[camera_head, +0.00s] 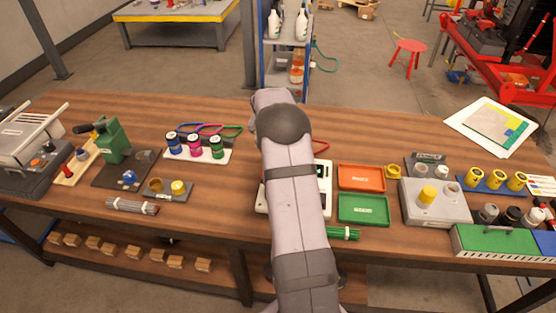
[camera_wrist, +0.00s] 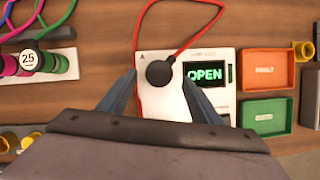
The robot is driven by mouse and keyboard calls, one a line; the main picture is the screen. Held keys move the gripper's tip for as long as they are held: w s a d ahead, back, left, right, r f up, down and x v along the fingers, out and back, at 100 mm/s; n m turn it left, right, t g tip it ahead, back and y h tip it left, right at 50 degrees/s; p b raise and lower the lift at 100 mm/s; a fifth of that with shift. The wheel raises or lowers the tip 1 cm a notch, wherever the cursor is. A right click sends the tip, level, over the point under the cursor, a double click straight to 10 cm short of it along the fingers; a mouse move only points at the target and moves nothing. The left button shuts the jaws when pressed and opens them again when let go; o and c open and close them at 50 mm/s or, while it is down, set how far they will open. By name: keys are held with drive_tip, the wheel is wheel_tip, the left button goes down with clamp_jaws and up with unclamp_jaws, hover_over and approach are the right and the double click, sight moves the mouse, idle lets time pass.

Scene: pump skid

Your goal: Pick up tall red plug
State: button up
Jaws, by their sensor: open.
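A small red upright piece (camera_head: 67,171) stands on a light wooden strip at the far left of the bench in the head view. It may be the tall red plug, but it is too small to tell. My gripper (camera_wrist: 160,75) is open above a white meter-like box (camera_wrist: 213,112) in the wrist view, with its fingers either side of a round black knob (camera_wrist: 160,74). A red lead (camera_wrist: 190,42) runs around the box. No tall red plug shows clearly in the wrist view. My arm hides the gripper and part of the box in the head view.
The box's display (camera_wrist: 206,73) reads OPEN. An orange tray (camera_head: 361,178) and a green tray (camera_head: 363,209) sit right of it. A white rack (camera_head: 197,154) of coloured bottles and a green press (camera_head: 112,140) stand left. Bare wood lies behind the box.

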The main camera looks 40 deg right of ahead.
drive_tip(key=shift+p+x, duration=1.25)
drive_tip(key=shift+x, duration=1.3)
drive_tip(key=shift+a, duration=0.1)
drive_tip(key=c, duration=1.3)
